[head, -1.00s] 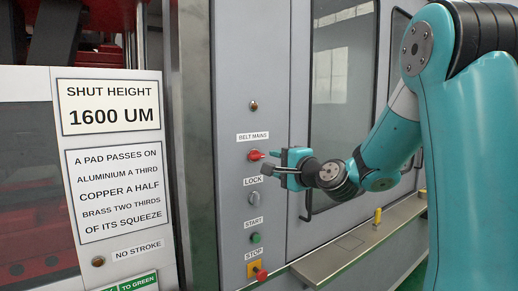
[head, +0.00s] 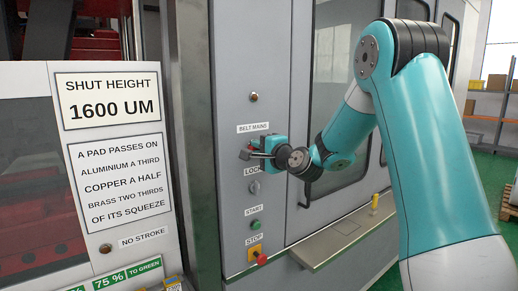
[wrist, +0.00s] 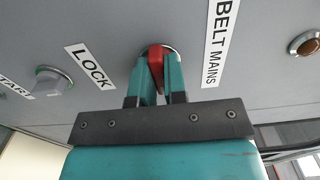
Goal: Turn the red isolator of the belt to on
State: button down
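The red isolator handle (wrist: 156,65) shows in the wrist view on a round plate beside the BELT MAINS label (wrist: 219,42). In the head view the red handle (head: 245,154) is partly covered by my gripper, under the BELT MAINS label (head: 253,128). My gripper (wrist: 157,80) is at the panel with one teal finger on each side of the handle. The fingers are close together and appear to press on it. The handle looks roughly in line with the fingers.
A ledge (head: 330,243) juts out at the lower right. A fixed sign panel (head: 110,150) stands at the left.

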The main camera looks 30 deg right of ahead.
jog(key=shift+f+n+b, duration=0.15)
jog(key=shift+n+b, duration=0.15)
jog(key=shift+b, duration=0.3)
jog(key=n+b, duration=1.7)
jog(key=b, duration=0.6)
jog(key=shift+n, duration=0.3)
jog(key=c, duration=1.2)
grip_release()
jog(key=shift+o, duration=0.2)
jog(key=shift+s, duration=0.1)
